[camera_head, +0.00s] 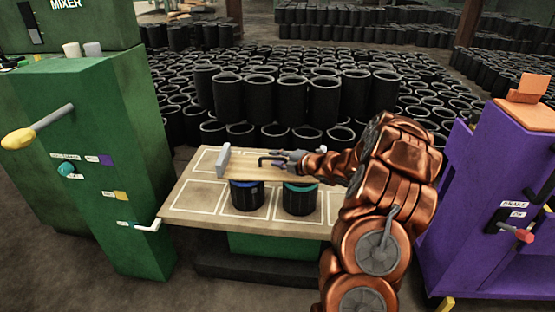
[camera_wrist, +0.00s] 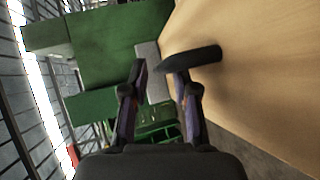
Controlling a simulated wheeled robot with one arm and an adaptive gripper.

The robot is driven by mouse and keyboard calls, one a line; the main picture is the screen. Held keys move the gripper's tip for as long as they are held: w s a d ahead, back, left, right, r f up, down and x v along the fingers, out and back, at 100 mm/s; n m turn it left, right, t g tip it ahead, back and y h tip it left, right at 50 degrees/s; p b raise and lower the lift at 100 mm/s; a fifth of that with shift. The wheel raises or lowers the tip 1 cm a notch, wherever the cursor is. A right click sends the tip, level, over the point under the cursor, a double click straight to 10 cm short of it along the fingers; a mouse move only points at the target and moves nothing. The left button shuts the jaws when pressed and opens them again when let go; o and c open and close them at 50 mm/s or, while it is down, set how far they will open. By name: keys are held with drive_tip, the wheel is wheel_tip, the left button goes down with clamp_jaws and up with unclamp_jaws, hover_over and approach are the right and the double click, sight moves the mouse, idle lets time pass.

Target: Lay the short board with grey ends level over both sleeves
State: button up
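A wooden board (camera_head: 240,173) with a grey upright end block (camera_head: 223,160) lies across the tops of two black sleeves and looks roughly level. One sleeve has a blue rim (camera_head: 246,197), the other a teal rim (camera_head: 299,201). My gripper (camera_head: 268,160) is just above the board. In the wrist view its two fingers (camera_wrist: 162,72) are apart with a clear gap. The board's wood (camera_wrist: 260,70) fills the right side there, and a grey block (camera_wrist: 151,62) shows beyond the fingers. A dark bar adjoins the right fingertip; contact is unclear.
The sleeves stand on a wooden table (camera_head: 185,206) marked with white outlines. A green machine (camera_head: 110,150) with a yellow-ended lever stands left. A purple machine (camera_head: 470,200) stands right. Many black sleeves (camera_head: 310,95) are stacked behind. The table's left side is free.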

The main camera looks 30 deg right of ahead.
drive_tip(key=shift+o, duration=1.4)
drive_tip(key=shift+s, duration=0.1)
drive_tip(key=v, duration=1.2)
drive_tip(key=shift+r, duration=0.1)
